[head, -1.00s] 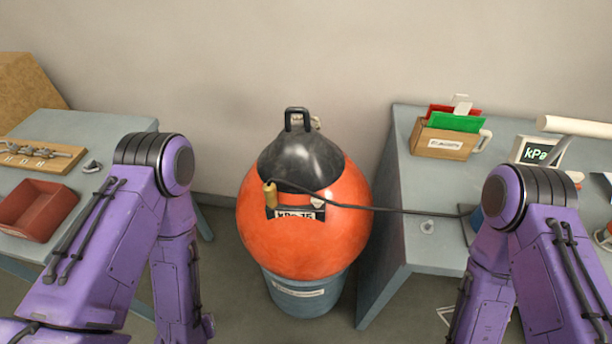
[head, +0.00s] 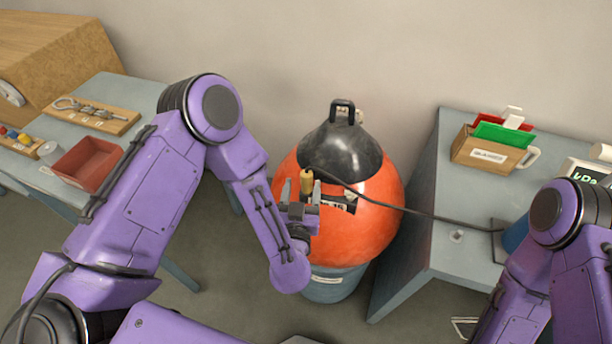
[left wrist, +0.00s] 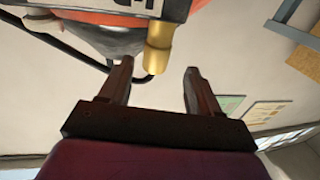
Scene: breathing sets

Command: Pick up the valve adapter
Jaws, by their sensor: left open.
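The valve adapter, as I take it, is a brass-coloured cylinder (head: 307,183) at the front of an orange and black ball-shaped vessel (head: 372,205). A dark hose runs from near it to the right. In the left wrist view the adapter (left wrist: 159,48) stands just beyond the fingertips, close to the left finger. My left gripper (head: 300,190) is open and empty, in front of the vessel with its fingers pointing up around the adapter's place. In the left wrist view the open jaws (left wrist: 158,72) show a clear gap. My right gripper is out of view.
The vessel stands on a blue-grey base (head: 333,286) between two tables. The left table (head: 130,88) holds a red tray (head: 88,163) and a wooden tool board (head: 97,115). The right table (head: 425,220) carries a wooden card box (head: 489,152) and a kPa display (head: 588,172).

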